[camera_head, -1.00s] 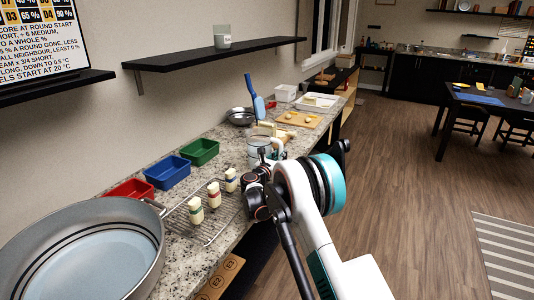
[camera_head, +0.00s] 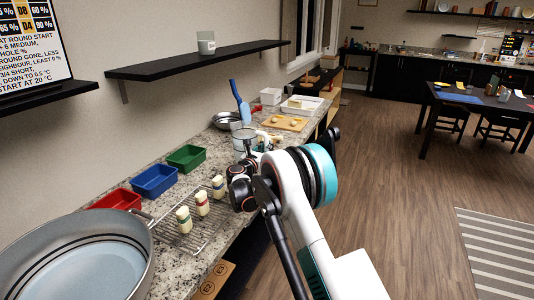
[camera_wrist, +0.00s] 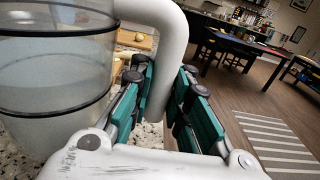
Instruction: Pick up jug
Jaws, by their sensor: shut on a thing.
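The jug is a translucent, whitish vessel with dark rings and a thick white handle. In the head view the jug (camera_head: 241,138) is at the middle of the counter, partly hidden by my arm. My gripper (camera_head: 246,160) is at the jug's right side. In the wrist view my gripper (camera_wrist: 168,88) has its green-padded fingers on either side of the handle, shut on it. The jug looks about upright.
A large pot (camera_head: 140,262) stands at the near left. A wire rack (camera_head: 188,238) with several small containers, and red, blue (camera_head: 154,181) and green (camera_head: 186,158) bins, are nearby. A pan (camera_head: 226,121) and cutting board (camera_head: 285,123) lie beyond. A shelf (camera_head: 200,60) hangs above.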

